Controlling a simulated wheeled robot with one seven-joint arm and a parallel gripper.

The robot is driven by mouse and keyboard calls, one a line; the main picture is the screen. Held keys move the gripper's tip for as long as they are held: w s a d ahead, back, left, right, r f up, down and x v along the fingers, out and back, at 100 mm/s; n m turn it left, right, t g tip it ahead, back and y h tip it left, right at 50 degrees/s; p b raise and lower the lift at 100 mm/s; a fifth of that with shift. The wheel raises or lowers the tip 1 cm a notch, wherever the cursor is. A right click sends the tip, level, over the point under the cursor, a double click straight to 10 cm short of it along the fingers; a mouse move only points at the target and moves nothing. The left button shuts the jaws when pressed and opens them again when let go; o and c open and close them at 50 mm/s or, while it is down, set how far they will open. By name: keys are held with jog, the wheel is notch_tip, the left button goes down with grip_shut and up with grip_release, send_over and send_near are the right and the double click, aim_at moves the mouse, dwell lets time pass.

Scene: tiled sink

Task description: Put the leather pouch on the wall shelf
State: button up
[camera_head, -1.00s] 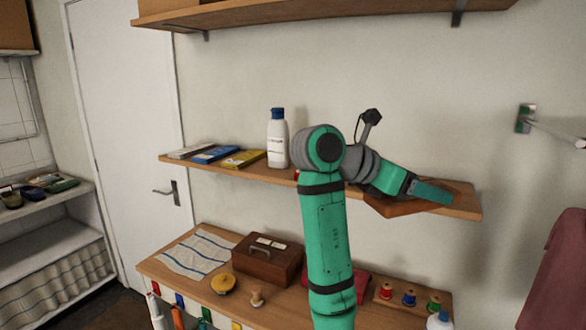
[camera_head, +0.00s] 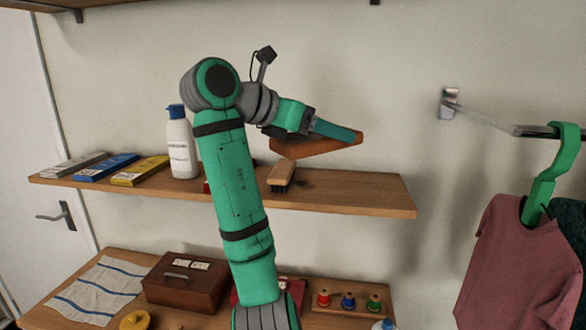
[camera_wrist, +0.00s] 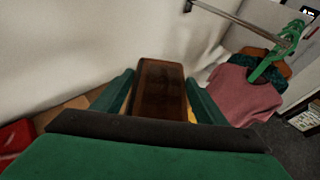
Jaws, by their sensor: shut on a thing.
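The leather pouch (camera_head: 310,147) is a flat brown piece held in my gripper (camera_head: 338,133). In the wrist view the pouch (camera_wrist: 160,88) lies between the two green fingers of my gripper (camera_wrist: 160,97). The wooden wall shelf (camera_head: 340,198) runs along the wall below. The pouch appears above its right part, with a gap under it in the head view. My arm hides part of the shelf's middle.
A brush (camera_head: 282,175) lies on the shelf under the pouch. A white bottle (camera_head: 181,148) and several flat boxes (camera_head: 105,166) occupy its left. The shelf's right end is clear. A rail (camera_head: 495,119) with a hanging shirt (camera_head: 510,250) is at right. A higher shelf shows at top left.

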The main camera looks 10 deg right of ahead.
jog(key=w+a+x, duration=0.1)
jog(key=x, duration=0.8)
send_over(357, 184)
jog(key=a, duration=0.1)
jog(key=f, duration=0.5)
jog(key=shift+s, duration=0.4)
jog(key=shift+w+d+f, duration=0.3)
jog(key=shift+d+f, duration=0.05)
jog(key=shift+f, duration=0.2)
jog(key=shift+w+d+f, duration=0.1)
jog(key=shift+d+f, duration=0.05)
jog(key=shift+f, duration=1.55)
jog(key=o, duration=1)
jog(key=shift+w+f, duration=0.1)
jog(key=shift+f, duration=0.1)
jog(key=o, duration=0.3)
jog(key=shift+o, duration=0.2)
jog(key=shift+s, duration=0.2)
